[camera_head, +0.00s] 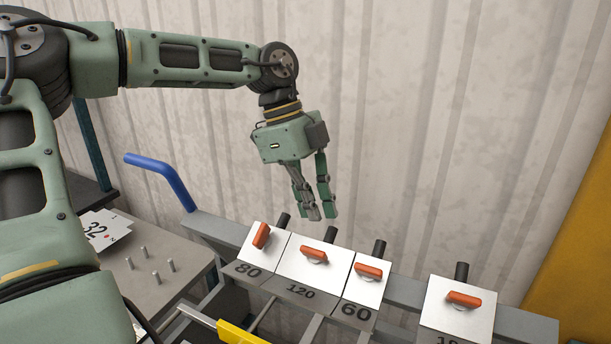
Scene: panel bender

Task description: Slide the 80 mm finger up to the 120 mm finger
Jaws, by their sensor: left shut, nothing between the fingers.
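The 80 mm finger (257,247) is a white plate marked 80 at the left of a row on a grey rail. Its orange lever is turned steeply, unlike the flatter levers on the others. The 120 mm finger (309,268) stands directly to its right; I see no clear gap, but cannot tell whether they touch. My left gripper (320,212) hangs above and behind the 120 mm finger, pointing down. It is shut, empty and apart from both fingers. My right gripper is not in view.
The 60 mm finger (362,291) stands close right of the 120. Another finger (448,317), its number cut off, stands further right across bare rail (406,292). A blue handle (164,178) rises at the rail's left. A grey table (135,284) with several pegs is at left.

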